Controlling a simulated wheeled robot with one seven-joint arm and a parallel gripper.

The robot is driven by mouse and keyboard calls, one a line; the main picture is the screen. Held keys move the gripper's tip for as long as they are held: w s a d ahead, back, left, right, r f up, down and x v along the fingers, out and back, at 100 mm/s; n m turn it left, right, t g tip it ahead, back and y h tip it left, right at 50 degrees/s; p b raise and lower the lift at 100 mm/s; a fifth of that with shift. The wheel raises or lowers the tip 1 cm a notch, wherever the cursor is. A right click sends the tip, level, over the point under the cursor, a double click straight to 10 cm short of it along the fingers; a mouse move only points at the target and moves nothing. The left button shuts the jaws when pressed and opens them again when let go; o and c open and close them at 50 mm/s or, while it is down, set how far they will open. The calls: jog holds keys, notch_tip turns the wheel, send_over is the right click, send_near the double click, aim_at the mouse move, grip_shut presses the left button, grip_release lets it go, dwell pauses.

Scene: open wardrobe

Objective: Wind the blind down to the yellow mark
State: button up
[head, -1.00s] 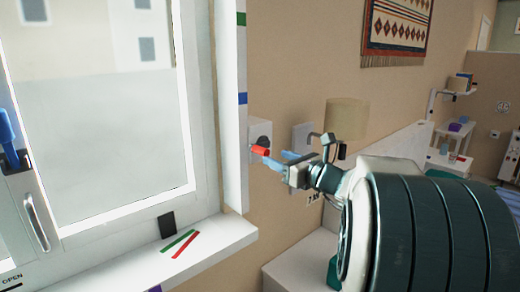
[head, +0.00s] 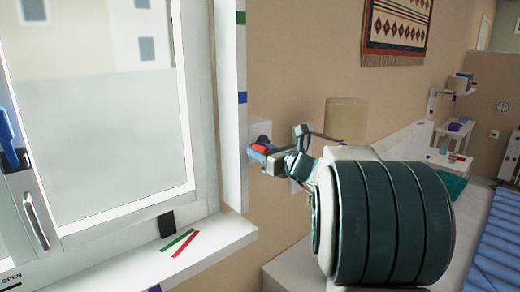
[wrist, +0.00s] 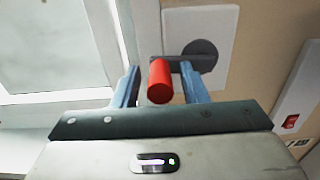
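The winder is a white wall plate (wrist: 225,28) with a dark round hub (wrist: 203,52), a short crank arm and a red knob (wrist: 159,82). The red knob (head: 260,147) also shows in the head view, beside the window frame. My gripper (wrist: 160,84) is open, with its blue fingers on either side of the knob and gaps between them and it. A green mark (head: 240,18) and a blue mark (head: 242,98) sit on the white upright beside the window. I see no yellow mark, and I cannot make out the blind's lower edge.
A sill (head: 210,250) below the window holds a green strip (head: 177,240) and a red strip (head: 185,244). A lamp shade (head: 346,118) stands close behind my arm. A red switch (wrist: 291,122) is on a plate to the right in the wrist view.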

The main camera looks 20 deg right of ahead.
jog(key=c, duration=0.3)
jog(key=shift+c, duration=0.2)
jog(key=shift+r, duration=0.15)
jog(key=shift+w+d+r+p, duration=0.1)
jog(key=shift+d+r+p, duration=0.15)
jog(key=shift+r+p, duration=0.55)
